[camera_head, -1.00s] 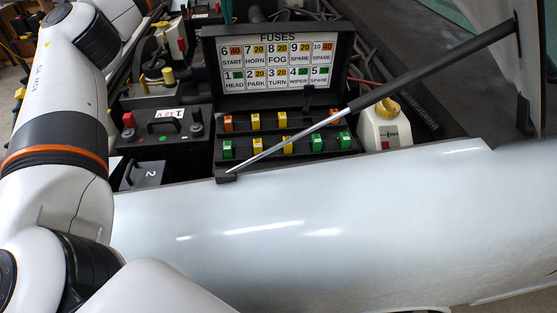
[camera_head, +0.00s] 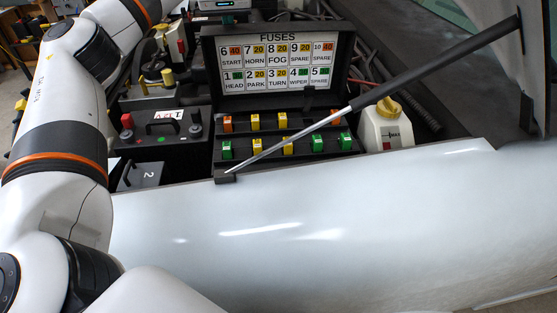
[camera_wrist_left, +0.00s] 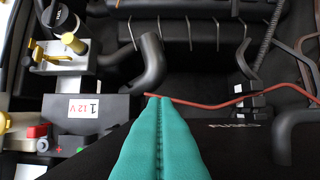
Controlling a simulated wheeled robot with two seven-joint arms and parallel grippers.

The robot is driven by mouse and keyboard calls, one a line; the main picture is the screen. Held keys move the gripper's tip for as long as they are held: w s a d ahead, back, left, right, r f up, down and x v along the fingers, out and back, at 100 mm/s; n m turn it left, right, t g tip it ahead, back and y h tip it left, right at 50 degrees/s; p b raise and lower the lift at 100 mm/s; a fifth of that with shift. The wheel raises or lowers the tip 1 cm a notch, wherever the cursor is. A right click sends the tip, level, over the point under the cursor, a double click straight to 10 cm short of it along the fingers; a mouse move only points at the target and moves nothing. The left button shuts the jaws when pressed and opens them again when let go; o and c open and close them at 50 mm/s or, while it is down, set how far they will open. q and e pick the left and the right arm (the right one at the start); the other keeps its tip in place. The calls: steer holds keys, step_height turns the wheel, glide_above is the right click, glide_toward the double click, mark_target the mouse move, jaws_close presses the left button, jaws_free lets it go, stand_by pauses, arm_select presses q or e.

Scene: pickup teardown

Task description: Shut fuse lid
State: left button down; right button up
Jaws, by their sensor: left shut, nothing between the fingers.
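The fuse lid (camera_head: 279,62) stands open and upright at the back of the fuse box, its label chart facing me. The fuse box (camera_head: 285,135) below it holds rows of orange, yellow and green fuses. My left gripper (camera_head: 227,19) shows only as a small teal tip at the lid's top left edge. In the left wrist view my teal fingers (camera_wrist_left: 160,100) are pressed together with nothing between them, over the dark lid (camera_wrist_left: 235,140) with its lettering. I cannot tell if they touch it. My right gripper is not in view.
A grey strut (camera_head: 350,108) crosses diagonally in front of the fuse box. A battery (camera_head: 165,135) stands left of it, and a white bottle with a yellow cap (camera_head: 385,128) stands right. The pale fender (camera_head: 320,230) fills the foreground.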

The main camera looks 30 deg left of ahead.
mark_target(228, 32)
arm_select(q)
steer(key=shift+s+d+f+b, duration=0.2)
steer(key=shift+s+d+b, duration=0.75)
steer(key=shift+s, duration=0.2)
steer(key=shift+s+d+f+b, duration=0.2)
steer(key=shift+s+d+b, duration=0.7)
steer(key=shift+s, duration=0.2)
steer(key=s+d+f+b, duration=0.1)
steer(key=s+d+b, duration=0.2)
steer(key=s+d, duration=0.6)
steer(key=shift+s, duration=0.95)
step_height(228, 32, up, 8)
steer(key=p, duration=0.8)
steer(key=shift+p, duration=0.3)
